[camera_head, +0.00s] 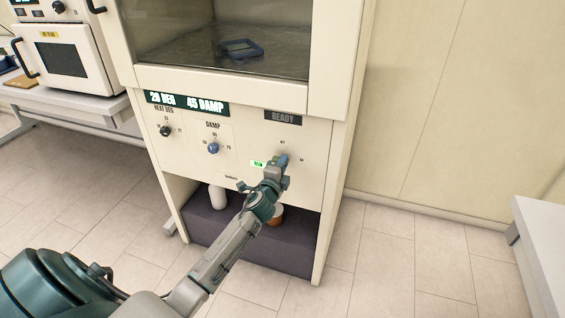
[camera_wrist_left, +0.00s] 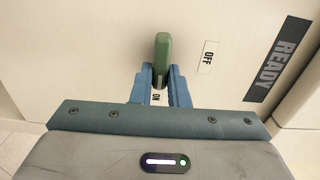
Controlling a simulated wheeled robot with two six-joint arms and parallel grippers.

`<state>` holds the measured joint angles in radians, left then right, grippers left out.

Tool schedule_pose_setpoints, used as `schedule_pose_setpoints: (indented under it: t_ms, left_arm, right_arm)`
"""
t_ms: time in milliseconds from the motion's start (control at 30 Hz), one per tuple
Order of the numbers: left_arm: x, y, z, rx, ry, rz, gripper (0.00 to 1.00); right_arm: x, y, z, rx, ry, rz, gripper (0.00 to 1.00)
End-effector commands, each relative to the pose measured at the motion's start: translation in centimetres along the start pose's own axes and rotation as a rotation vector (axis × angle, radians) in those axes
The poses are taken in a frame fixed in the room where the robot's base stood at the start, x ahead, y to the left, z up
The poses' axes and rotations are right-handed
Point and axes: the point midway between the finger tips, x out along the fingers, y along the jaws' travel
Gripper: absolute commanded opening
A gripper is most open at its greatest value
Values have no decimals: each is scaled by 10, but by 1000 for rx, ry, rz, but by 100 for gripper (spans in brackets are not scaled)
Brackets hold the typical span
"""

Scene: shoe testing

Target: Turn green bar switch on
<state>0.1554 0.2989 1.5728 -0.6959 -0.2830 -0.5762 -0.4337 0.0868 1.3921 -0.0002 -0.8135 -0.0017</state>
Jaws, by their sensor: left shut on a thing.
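The green bar switch (camera_wrist_left: 163,50) sticks out from the cream front panel of a machine, in the left wrist view. The two blue fingers of my left gripper (camera_wrist_left: 161,78) are shut on its sides. An OFF label (camera_wrist_left: 207,57) is to the right of the bar, and an ON label (camera_wrist_left: 156,97) shows between the fingers. In the head view my left gripper (camera_head: 281,163) is against the lower right of the panel and largely hides the switch. My right gripper is not in view.
A READY display (camera_head: 283,117) is above the switch. A small lit green label (camera_head: 257,163) is beside my gripper. Two knobs, a dark one (camera_head: 166,131) and a blue one (camera_head: 213,148), are to the left. A white table (camera_head: 545,245) stands at the right; open floor lies between.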

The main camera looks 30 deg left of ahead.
Motion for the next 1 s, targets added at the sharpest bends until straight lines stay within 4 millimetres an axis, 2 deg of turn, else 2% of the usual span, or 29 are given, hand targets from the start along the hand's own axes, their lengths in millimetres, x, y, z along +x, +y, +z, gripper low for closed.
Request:
schedule_pose_setpoints:
  t_ms: [567,600,700,1000]
  left_arm:
    - [-1,3,0,36,0,3,0]
    - [-1,3,0,36,0,3,19]
    - [-1,2,0,35,0,3,36]
    - [-2,2,0,34,0,1,36]
  right_arm:
    - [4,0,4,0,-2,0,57]
    - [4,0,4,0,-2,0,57]
    - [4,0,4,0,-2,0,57]
    - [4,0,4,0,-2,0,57]
